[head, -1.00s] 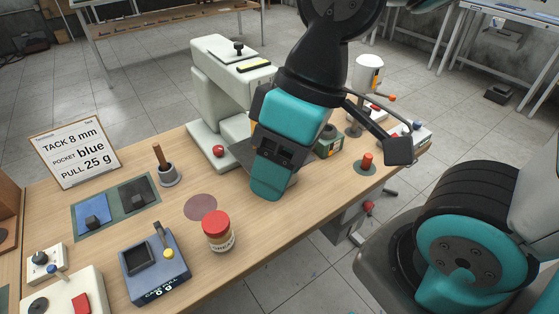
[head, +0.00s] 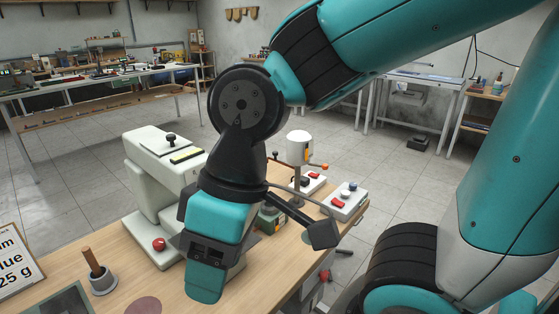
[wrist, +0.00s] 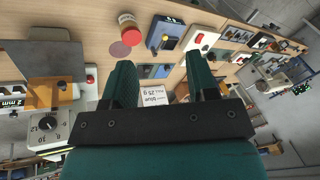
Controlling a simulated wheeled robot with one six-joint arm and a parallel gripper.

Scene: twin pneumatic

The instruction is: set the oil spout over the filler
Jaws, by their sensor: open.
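A white oil reservoir (head: 299,150) stands on a thin post at the bench's right end. An orange-tipped arm (head: 318,166), which looks like its spout, sticks out to the right. A dark green box (head: 268,220), perhaps holding the filler, sits below and left of it, partly hidden behind my wrist; I cannot make out its opening. My gripper (head: 206,283) hangs in front of the white machine, left of the reservoir and nearer to me. In the wrist view my gripper (wrist: 162,78) has its two fingers wide apart with nothing between them.
A white machine (head: 150,190) with a red knob stands behind my gripper. Small switch boxes (head: 347,203) lie right of the reservoir post. A wooden-handled tool in a grey cup (head: 102,281) stands at left. The wrist view shows a red-capped jar (wrist: 131,35) and a blue scale (wrist: 166,35).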

